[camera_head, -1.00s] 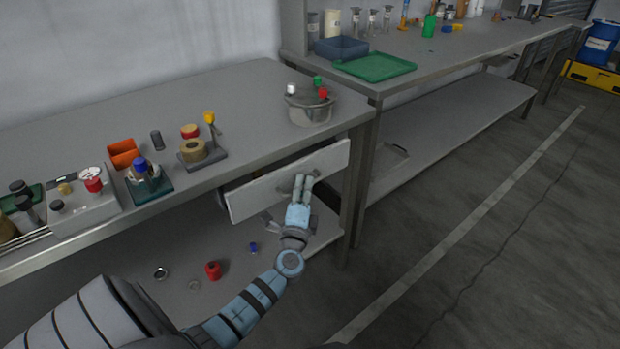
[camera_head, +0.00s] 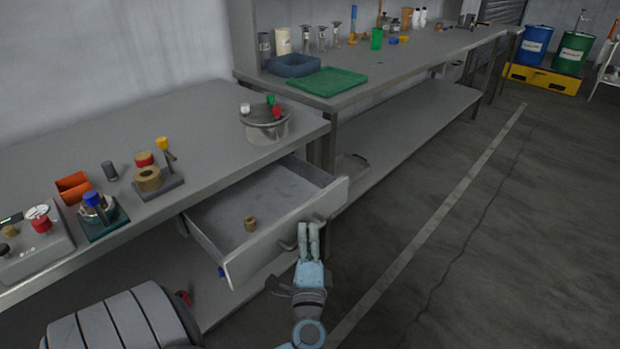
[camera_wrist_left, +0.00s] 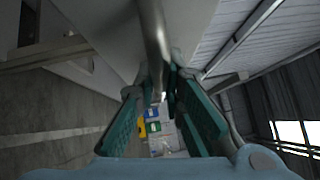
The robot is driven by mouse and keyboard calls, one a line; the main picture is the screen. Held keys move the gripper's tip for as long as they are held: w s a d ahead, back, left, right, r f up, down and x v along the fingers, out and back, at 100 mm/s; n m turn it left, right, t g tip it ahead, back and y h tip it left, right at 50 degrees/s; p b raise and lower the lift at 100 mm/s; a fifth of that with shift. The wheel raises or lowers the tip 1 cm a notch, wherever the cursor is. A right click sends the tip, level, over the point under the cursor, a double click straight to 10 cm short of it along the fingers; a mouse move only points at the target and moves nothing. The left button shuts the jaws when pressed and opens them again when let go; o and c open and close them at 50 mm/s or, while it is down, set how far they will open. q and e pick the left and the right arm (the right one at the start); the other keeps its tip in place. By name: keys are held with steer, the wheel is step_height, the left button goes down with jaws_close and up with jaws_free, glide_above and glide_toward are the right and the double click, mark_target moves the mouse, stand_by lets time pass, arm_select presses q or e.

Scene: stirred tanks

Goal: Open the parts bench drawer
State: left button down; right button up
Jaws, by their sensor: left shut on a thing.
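The parts bench drawer (camera_head: 240,215) is pulled well out from under the bench top, and its grey inside shows. A small tan ring-shaped part (camera_head: 250,223) lies on its floor. My left gripper (camera_head: 309,224) is at the drawer's front face, shut on the bar handle (camera_head: 291,244). In the left wrist view the metal handle (camera_wrist_left: 154,40) runs between the teal finger pads of the gripper (camera_wrist_left: 160,92). My right gripper is in neither view.
The parts bench (camera_head: 205,120) carries a lidded metal pot (camera_head: 264,124), a tape roll on a stand (camera_head: 149,179), an orange bin (camera_head: 73,187) and other items. A second bench with a green tray (camera_head: 327,81) stands beyond.

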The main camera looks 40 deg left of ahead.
arm_select(q)
steer(key=c, duration=1.7)
jaws_free()
